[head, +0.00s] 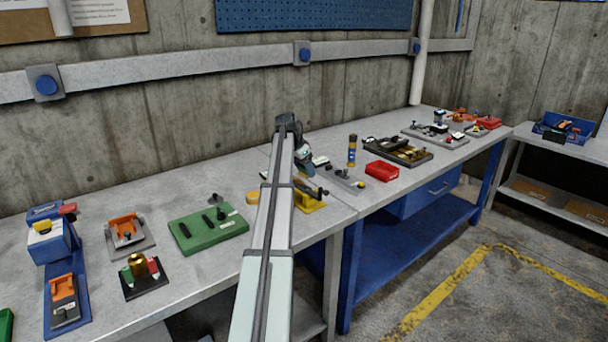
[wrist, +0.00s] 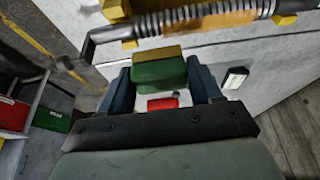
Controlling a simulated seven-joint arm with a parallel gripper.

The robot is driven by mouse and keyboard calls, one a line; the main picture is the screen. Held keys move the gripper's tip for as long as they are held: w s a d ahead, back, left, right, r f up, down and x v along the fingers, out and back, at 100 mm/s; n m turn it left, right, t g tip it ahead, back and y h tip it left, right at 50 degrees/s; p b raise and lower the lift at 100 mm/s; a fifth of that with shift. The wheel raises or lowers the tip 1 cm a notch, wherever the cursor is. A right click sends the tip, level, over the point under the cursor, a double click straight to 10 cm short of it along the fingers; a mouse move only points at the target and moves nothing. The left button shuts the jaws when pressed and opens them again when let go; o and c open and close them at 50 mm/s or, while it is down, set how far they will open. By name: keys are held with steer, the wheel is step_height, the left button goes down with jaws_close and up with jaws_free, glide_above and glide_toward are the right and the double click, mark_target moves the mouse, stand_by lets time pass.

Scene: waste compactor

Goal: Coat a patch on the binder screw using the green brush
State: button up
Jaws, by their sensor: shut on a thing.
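My gripper (wrist: 160,72) is shut on the green brush (wrist: 160,75), a green block with a tan bristle edge (wrist: 158,54) facing the top of the wrist view. The binder screw (wrist: 170,22) is a grey threaded rod across the top of that view, with an orange-brown patch (wrist: 228,17) along its side and yellow mounts at its ends. The bristle edge shows below the screw with a gap between them in the picture; depth is unclear. In the head view my gripper (head: 304,158) is largely hidden behind my arm, beside the yellow binder (head: 309,202). The brush is hidden there.
A green tray (head: 207,232) lies left of my arm. Left of it are a holder with an orange part (head: 127,231) and a blue station (head: 55,250). Right are a blue-yellow cylinder (head: 352,151) and a red box (head: 382,171). Bare bench (head: 180,199) shows near the wall.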

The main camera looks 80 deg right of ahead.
steer(key=shift+r, duration=2.15)
steer(key=shift+w+a+f+n, duration=0.15)
steer(key=shift+a+n, duration=0.25)
steer(key=shift+n, duration=0.3)
steer(key=w+a+f+n+t, duration=0.1)
steer(key=w+a+n+t, duration=0.4)
steer(key=w+a, duration=1.7)
steer(key=w+a+f+n, duration=0.1)
steer(key=w+a+n, duration=0.7)
steer(key=w+a, duration=1.45)
steer(key=w+a+n+t, duration=0.1)
steer(key=w+a+n, duration=0.2)
steer(key=a, duration=1.2)
steer(key=w+a+n+y, duration=0.1)
steer(key=w+a+n, duration=0.2)
steer(key=a, duration=1.3)
steer(key=w+a+n+t, duration=0.1)
steer(key=w+a+n, duration=0.2)
steer(key=w+a, duration=0.4)
steer(key=a, duration=0.8)
steer(key=shift+w+a+r+t+y, duration=0.2)
steer(key=shift+w+r+t+y, duration=0.1)
steer(key=shift+w+y, duration=0.1)
